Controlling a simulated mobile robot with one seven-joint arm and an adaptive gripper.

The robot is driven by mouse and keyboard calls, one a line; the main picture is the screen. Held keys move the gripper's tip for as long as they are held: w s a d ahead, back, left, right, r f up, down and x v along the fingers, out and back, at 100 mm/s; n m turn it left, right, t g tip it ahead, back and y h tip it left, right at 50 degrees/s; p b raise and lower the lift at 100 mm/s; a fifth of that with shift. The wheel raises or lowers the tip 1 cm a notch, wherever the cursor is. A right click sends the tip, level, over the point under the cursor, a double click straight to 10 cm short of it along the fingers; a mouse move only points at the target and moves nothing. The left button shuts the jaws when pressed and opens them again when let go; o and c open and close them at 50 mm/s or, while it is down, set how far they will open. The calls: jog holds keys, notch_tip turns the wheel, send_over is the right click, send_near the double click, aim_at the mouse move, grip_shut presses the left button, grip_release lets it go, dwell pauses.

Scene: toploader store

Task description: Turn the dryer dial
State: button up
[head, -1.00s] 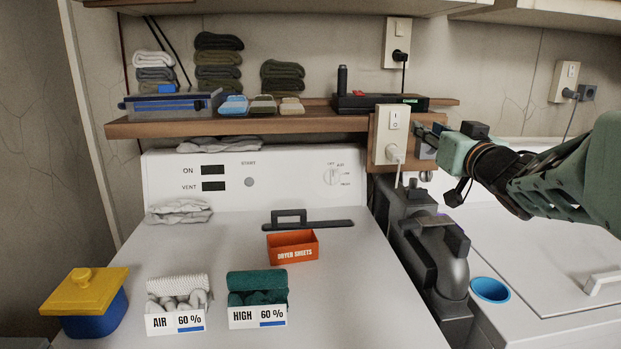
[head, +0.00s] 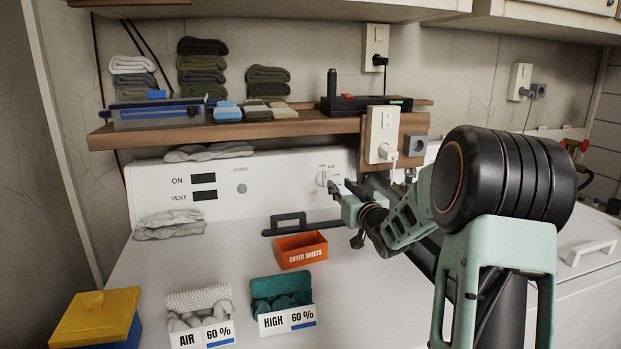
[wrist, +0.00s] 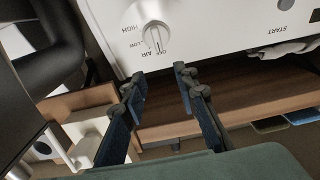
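The dryer dial (head: 322,178) is a small round white knob at the right end of the white control panel (head: 270,205). It also shows in the wrist view (wrist: 154,38), upside down, with OFF, AIR, LOW and HIGH printed around it. Its raised grip points toward the AIR and OFF marks. My gripper (head: 340,186) is close to the panel, just right of the dial. In the wrist view my gripper (wrist: 160,80) is open, its two dark fingers apart and empty, with the dial just beyond the tips. No contact with the dial shows.
A wooden shelf (head: 230,128) with folded cloths and a switch box (head: 382,133) hangs above the panel.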

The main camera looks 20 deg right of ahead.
aim_at(325, 173)
jog(key=w, duration=1.1)
jog(key=shift+w+a+f, duration=0.1)
jog(key=shift+f, duration=0.2)
jog(key=shift+c, duration=0.3)
grip_shut()
